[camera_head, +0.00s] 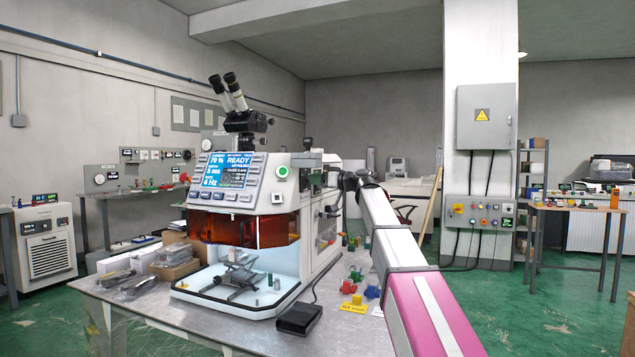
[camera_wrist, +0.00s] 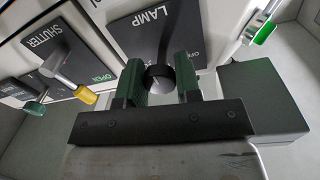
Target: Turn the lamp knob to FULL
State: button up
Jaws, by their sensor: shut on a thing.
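The lamp knob (camera_wrist: 158,79) is a round black knob on a dark plate marked LAMP (camera_wrist: 142,22) in the wrist view. My gripper (camera_wrist: 160,73) has its two green fingers on either side of the knob, shut on it. In the head view my arm reaches to the right side of the white machine (camera_head: 268,192), and the knob cannot be made out there. The machine's blue screen (camera_head: 228,169) reads READY.
A SHUTTER lever with a yellow tip (camera_wrist: 86,95) sits left of the lamp plate. A green-tipped lever (camera_wrist: 36,107) is farther left, and a white-and-green handle (camera_wrist: 264,33) is at upper right. Small coloured parts (camera_head: 372,291) and a black pedal (camera_head: 299,318) lie on the table.

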jog(key=m, duration=0.5)
jog(key=shift+g, duration=0.3)
jog(key=m, duration=0.6)
jog(key=shift+m, duration=0.3)
dwell(0.3)
jog(key=o, duration=0.9)
jog(key=shift+d, duration=0.1)
jog(key=v, duration=1)
jog(key=shift+d+r, duration=0.3)
jog(key=shift+d, duration=0.05)
jog(key=shift+s+d, duration=0.1)
jog(key=shift+s, duration=0.1)
